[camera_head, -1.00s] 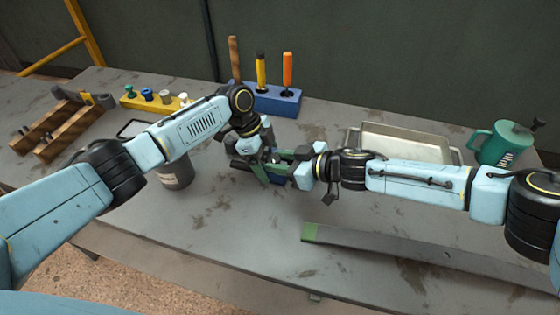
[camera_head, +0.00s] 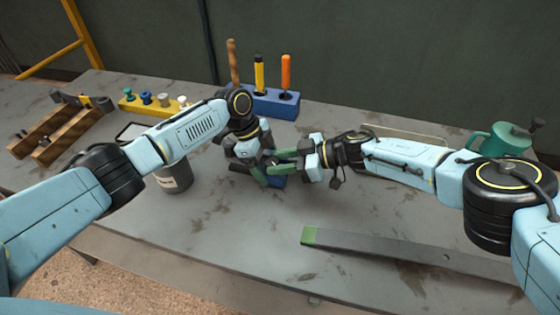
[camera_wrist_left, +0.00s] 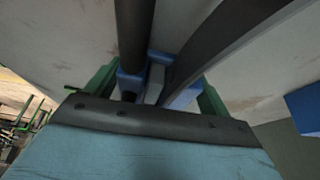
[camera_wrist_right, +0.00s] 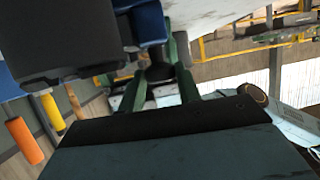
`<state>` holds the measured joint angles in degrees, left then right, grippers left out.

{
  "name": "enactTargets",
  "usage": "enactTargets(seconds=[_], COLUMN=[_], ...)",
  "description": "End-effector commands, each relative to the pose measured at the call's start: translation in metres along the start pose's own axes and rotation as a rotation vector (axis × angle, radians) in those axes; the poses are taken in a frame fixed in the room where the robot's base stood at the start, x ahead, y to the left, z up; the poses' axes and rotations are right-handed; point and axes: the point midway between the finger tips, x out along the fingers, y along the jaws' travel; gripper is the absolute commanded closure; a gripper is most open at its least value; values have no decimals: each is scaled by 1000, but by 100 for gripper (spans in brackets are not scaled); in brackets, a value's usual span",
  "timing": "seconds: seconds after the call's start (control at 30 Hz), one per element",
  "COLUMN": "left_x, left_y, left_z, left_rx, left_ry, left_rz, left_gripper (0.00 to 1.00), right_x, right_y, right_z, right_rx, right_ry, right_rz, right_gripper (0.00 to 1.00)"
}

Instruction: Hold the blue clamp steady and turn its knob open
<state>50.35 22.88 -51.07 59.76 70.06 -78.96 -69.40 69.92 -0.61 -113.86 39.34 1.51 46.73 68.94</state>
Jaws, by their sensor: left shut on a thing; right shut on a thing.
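The blue clamp (camera_head: 277,182) is mostly hidden between my two grippers in the head view, above the middle of the bench. My left gripper (camera_head: 262,168) is shut on it from the left. The left wrist view shows the clamp's blue body (camera_wrist_left: 184,98) between the green fingers, with dark bars beyond it. My right gripper (camera_head: 288,160) faces the left one and is shut on the clamp's dark knob (camera_wrist_right: 160,72). In the right wrist view, the green fingers lie on either side of the knob, below a blue part of the clamp (camera_wrist_right: 146,22).
A blue rack (camera_head: 275,103) with upright tools stands behind the grippers. A grey canister (camera_head: 175,178) sits under my left arm. A green-ended bar (camera_head: 400,252) lies in front. A tray (camera_head: 405,132) and green mug (camera_head: 505,140) are right, a yellow rack (camera_head: 135,105) left.

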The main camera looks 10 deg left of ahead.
Motion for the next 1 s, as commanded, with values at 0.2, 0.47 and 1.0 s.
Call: enactTargets(seconds=[0.2,0.47,1.0], left_x=[0,0,-1], left_y=[0,0,0], left_z=[-3,-3,-2], left_rx=[4,3,1], left_ry=[5,5,4], left_rz=[0,0,-1], left_gripper=[58,58,58], right_x=[0,0,-43], right_y=[0,0,1], right_z=[0,0,1], right_rx=[1,1,0], right_ry=[-1,0,-1], right_rz=[2,2,4], right_gripper=[89,45,45])
